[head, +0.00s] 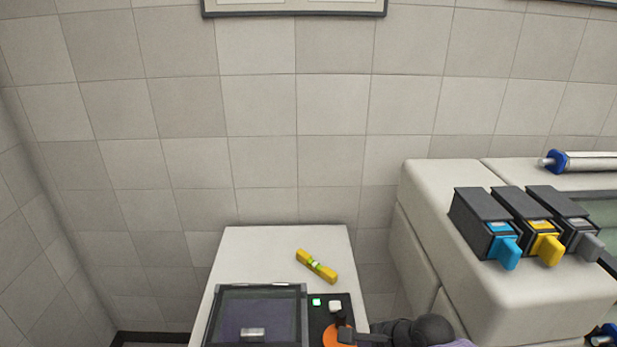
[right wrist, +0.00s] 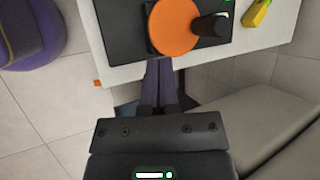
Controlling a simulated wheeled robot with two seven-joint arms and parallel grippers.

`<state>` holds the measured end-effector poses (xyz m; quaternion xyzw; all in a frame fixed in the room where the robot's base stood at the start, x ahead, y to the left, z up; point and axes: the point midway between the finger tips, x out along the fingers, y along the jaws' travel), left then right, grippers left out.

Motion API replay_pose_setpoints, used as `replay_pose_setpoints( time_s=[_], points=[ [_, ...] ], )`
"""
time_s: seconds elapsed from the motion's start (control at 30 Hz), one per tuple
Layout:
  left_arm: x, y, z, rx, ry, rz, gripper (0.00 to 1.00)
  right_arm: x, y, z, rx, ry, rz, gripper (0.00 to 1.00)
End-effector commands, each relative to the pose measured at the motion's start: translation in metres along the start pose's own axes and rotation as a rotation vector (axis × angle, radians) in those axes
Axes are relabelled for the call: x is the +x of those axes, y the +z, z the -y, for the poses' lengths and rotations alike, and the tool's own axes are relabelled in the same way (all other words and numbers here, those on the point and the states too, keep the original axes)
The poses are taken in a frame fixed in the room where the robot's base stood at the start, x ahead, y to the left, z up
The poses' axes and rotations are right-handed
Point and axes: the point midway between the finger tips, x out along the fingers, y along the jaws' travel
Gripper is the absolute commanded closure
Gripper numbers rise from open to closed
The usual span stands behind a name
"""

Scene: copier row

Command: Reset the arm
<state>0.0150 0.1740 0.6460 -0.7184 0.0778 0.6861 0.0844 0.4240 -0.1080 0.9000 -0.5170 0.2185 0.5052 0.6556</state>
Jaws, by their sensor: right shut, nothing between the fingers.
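My right gripper (head: 346,336) comes in from the right at the bottom of the head view. It is shut and empty, its fingertips close to an orange disc (head: 332,337) on a dark control panel. In the right wrist view the shut gripper (right wrist: 158,62) points at the near edge of the orange disc (right wrist: 174,27); I cannot tell whether they touch. A short black cylinder (right wrist: 210,27) stands beside the disc's right side there. My left gripper is out of view.
The white cabinet (head: 284,240) has a dark-framed glass panel, a green button (head: 316,302), a white button (head: 335,306) and a yellow bar (head: 317,266). At right, a white copier (head: 430,185) carries blue, yellow and grey cartridges. A purple round seat (right wrist: 30,35) stands left in the wrist view.

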Motion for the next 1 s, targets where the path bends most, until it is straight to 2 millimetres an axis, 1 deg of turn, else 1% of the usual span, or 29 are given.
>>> replay_pose_setpoints(
  time_s=[0.1,0.17,0.27,0.4,0.5,0.63,0.73,0.87,1.0],
  points=[
    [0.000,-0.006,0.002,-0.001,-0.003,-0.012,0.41,0.005,0.018,-0.021,-0.131,0.033,0.027,1.00],
    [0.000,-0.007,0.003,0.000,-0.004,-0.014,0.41,0.007,0.029,-0.032,-0.217,0.048,0.043,1.00],
    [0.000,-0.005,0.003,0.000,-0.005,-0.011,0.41,0.007,0.049,-0.056,-0.397,0.071,0.072,1.00],
    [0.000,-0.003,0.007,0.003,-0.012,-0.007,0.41,-0.001,0.073,-0.089,-0.683,0.086,0.093,1.00],
    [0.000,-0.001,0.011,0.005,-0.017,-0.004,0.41,-0.012,0.083,-0.110,-0.875,0.094,0.085,1.00],
    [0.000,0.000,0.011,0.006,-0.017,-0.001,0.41,-0.032,0.086,-0.132,-1.098,0.116,0.044,1.00],
    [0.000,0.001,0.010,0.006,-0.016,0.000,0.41,-0.052,0.080,-0.148,-1.247,0.159,-0.004,1.00],
    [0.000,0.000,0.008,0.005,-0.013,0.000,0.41,-0.082,0.066,-0.170,-1.408,0.254,-0.071,1.00],
    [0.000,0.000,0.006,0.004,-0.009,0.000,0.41,-0.117,0.048,-0.193,-1.538,0.394,-0.127,1.00]
  ],
)
